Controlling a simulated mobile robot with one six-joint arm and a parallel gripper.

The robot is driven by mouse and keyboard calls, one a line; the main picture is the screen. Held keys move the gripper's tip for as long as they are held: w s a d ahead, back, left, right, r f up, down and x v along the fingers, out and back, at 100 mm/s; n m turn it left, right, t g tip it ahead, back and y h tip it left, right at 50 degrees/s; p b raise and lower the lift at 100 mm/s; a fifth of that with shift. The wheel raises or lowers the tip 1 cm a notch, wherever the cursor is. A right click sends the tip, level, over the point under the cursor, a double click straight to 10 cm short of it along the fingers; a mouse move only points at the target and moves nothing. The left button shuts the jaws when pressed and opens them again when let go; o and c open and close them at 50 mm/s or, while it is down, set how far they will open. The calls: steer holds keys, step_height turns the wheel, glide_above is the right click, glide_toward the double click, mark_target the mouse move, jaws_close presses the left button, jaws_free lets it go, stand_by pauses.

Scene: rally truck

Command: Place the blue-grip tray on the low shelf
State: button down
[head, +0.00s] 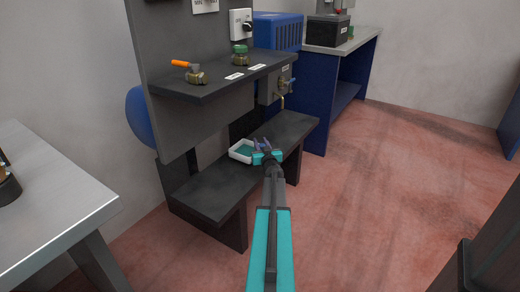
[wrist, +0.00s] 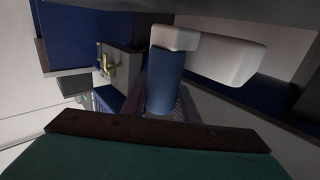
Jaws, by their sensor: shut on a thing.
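The blue-grip tray (head: 238,157) is a small white tray with a teal inside, seen in the head view at the middle of the low shelf (head: 213,190). My gripper (head: 262,146) is at the tray's right side, shut on its grip. In the wrist view the blue grip (wrist: 165,84) stands out from the white tray wall (wrist: 222,52). The low shelf is a dark bench-like ledge. I cannot tell whether the tray touches it or hangs just above. The gripper partly hides the tray's right side.
An upper shelf (head: 212,86) with an orange-handled valve (head: 195,74) and a green-capped fitting (head: 240,57) overhangs behind the tray. A grey box with a brass tap (head: 279,88) sits beside it. A metal table (head: 52,205) stands left. The red floor at right is clear.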

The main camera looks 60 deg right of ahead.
steer(key=shift+w+d+f+b, duration=0.3)
steer(key=shift+w+d+b, duration=0.15)
steer(key=shift+w, duration=0.2)
steer(key=shift+s+f+b, duration=0.1)
steer(key=shift+f+b, duration=0.7)
steer(key=shift+f, duration=0.7)
steer(key=shift+f, duration=0.1)
steer(key=c, duration=1.4)
jaws_free()
steer(key=shift+s+a, duration=0.45)
steer(key=shift+a, duration=0.1)
steer(key=shift+p+v, duration=1.25)
steer(key=shift+v, duration=4.1)
